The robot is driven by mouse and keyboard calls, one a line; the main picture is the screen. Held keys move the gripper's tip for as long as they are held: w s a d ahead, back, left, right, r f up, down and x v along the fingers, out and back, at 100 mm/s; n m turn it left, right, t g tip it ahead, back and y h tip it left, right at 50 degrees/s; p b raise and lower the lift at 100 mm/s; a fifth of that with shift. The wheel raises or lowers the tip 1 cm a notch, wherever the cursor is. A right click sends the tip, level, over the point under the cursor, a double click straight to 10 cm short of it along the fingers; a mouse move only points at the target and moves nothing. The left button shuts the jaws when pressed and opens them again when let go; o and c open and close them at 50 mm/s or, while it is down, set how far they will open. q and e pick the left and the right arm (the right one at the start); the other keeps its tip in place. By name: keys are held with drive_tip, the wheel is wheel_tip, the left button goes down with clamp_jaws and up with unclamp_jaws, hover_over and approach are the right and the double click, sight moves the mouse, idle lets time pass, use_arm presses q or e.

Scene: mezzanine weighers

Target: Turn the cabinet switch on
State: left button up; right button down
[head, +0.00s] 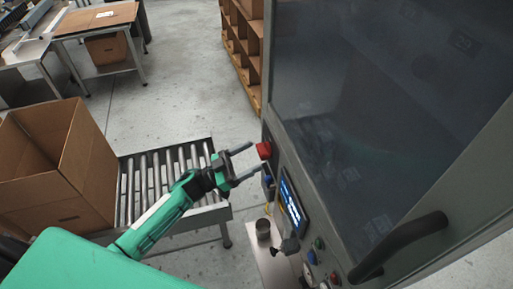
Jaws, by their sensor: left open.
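The grey cabinet (281,122) with a large dark window fills the right side of the head view. A red switch (264,150) sits on the left end of its control panel. My left gripper (256,158) is open, with its two fingers pointing at the panel. One fingertip is just left of the red switch and the other is below it. I cannot tell whether either finger touches the switch. The switch's exact position is too small to read. My right gripper is not in view.
A lit display (293,206), several buttons and a black handle (402,244) are on the cabinet. A roller conveyor (222,211) and an open cardboard box (83,158) are at left. Wooden shelving (242,40) stands behind. The floor (190,70) behind the conveyor is clear.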

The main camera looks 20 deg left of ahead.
sight(258, 151)
use_arm(q)
drive_tip(key=x, duration=0.2)
drive_tip(key=shift+w+d+r+p, duration=0.1)
drive_tip(key=shift+w+d+p, duration=0.2)
drive_tip(key=shift+p, duration=0.1)
drive_tip(key=shift+c, duration=0.4)
drive_tip(key=c, duration=0.9)
drive_tip(key=shift+w+a+r+m+g+y+b, duration=0.1)
drive_tip(key=shift+m+g+y+b, duration=0.1)
drive_tip(key=shift+m+g+b, duration=2.65)
drive_tip(key=shift+w+r+m+g+y+b, duration=0.15)
drive_tip(key=shift+m+b, duration=1.65)
drive_tip(key=shift+m, duration=2.8)
drive_tip(key=shift+s+a+m+g+y+b, duration=0.1)
drive_tip(key=shift+m+g+y+b, duration=0.15)
drive_tip(key=shift+m+g+b, duration=2.6)
use_arm(e)
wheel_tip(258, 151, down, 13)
drive_tip(key=p, duration=0.1)
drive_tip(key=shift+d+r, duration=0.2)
use_arm(q)
drive_tip(key=shift+m+t, duration=1)
drive_tip(key=shift+t, duration=0.25)
